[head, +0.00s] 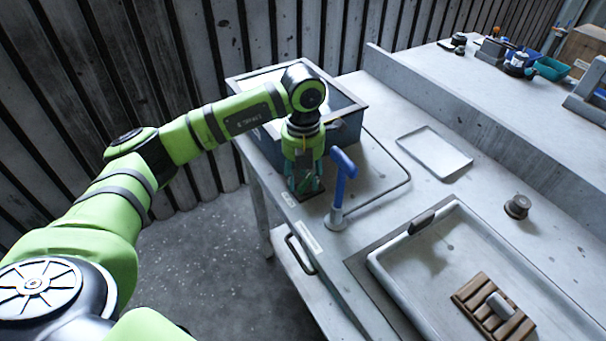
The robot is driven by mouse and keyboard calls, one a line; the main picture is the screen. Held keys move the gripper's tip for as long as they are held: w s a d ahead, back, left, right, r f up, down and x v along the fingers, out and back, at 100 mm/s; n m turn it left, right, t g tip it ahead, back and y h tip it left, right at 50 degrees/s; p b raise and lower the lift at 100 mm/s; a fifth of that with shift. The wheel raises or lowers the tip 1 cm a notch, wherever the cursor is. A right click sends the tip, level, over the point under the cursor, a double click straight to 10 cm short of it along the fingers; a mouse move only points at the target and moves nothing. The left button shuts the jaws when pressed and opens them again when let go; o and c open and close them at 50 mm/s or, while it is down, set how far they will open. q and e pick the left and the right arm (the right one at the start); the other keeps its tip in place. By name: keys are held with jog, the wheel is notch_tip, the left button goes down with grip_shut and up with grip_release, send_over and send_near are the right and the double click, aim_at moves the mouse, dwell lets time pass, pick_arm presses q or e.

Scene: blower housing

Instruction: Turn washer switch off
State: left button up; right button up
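My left gripper (305,190) points straight down at the front left of the grey bench. Its teal fingers look apart, with their tips low over a small dark plate (313,194) on the bench top. The fingers cover most of this plate, so I cannot tell whether a switch is there or whether they touch it. A blue lever-like handle (341,185) stands on a white base just right of the gripper. A deep basin with a metal rim (348,104), possibly the washer, sits behind the gripper, partly hidden by my arm. My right gripper is not in view.
A white tray (372,262) holding a slatted brown block (480,296) lies at the lower right. A thin metal rod (408,172) bends across the bench near a flat pale tray (435,153). A brown knob (517,206) stands at right. A bar handle (299,254) juts from the bench front.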

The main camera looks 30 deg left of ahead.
aim_at(303, 180)
pick_arm(q)
jog(key=shift+r, duration=0.1)
notch_tip(303, 180, up, 12)
dwell(0.5)
jog(key=shift+f, duration=0.2)
